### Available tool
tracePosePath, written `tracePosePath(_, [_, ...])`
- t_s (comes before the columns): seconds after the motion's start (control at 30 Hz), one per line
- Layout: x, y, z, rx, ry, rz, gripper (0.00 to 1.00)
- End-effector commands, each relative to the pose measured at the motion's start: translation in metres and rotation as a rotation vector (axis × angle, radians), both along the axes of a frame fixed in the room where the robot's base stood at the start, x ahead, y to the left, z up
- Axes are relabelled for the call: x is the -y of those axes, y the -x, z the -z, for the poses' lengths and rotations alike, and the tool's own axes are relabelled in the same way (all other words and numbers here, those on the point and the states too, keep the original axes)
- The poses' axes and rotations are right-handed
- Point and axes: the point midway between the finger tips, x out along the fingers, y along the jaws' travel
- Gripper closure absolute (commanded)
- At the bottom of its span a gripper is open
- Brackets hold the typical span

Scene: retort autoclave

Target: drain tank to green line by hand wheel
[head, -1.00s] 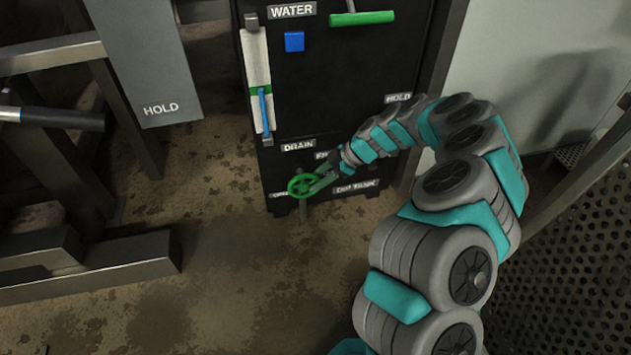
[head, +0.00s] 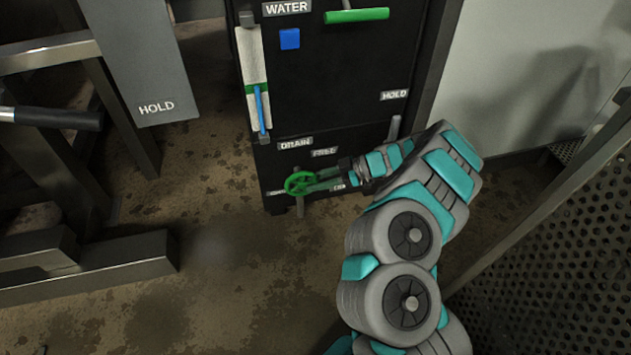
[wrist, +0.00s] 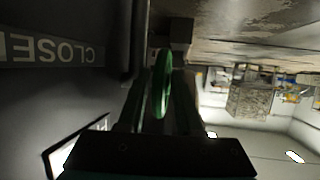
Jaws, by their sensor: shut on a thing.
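The green hand wheel (head: 299,183) sits low on the front of the black cabinet (head: 330,85), below the DRAIN label (head: 295,143). My gripper (head: 318,180) reaches it from the right and is shut on its rim. In the wrist view the wheel (wrist: 162,82) shows nearly edge-on between my two fingers. A vertical sight gauge (head: 258,85) with a green band and a blue column is on the cabinet's left edge. My fingers and wrist partly cover the small labels beside the wheel.
A blue square button (head: 289,39) and a green bar handle (head: 356,15) are higher on the cabinet. A grey HOLD panel (head: 145,60) and metal framing stand at left. A perforated panel (head: 560,230) is at right. The floor in front is clear.

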Motion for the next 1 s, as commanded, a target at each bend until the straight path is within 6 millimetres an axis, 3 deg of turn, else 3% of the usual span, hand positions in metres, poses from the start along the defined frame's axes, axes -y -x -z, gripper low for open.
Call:
tracePosePath(0.43, [0.0013,-0.0058,-0.0007,0.006,-0.006,0.017,1.0])
tracePosePath(0.47, [0.0013,-0.0058,-0.0007,0.006,-0.005,0.016,0.64])
tracePosePath(0.57, [0.0008,-0.005,-0.001,0.005,-0.007,0.014,0.53])
tracePosePath(1.0, [0.0082,-0.0035,-0.0036,0.001,-0.007,0.009,0.5])
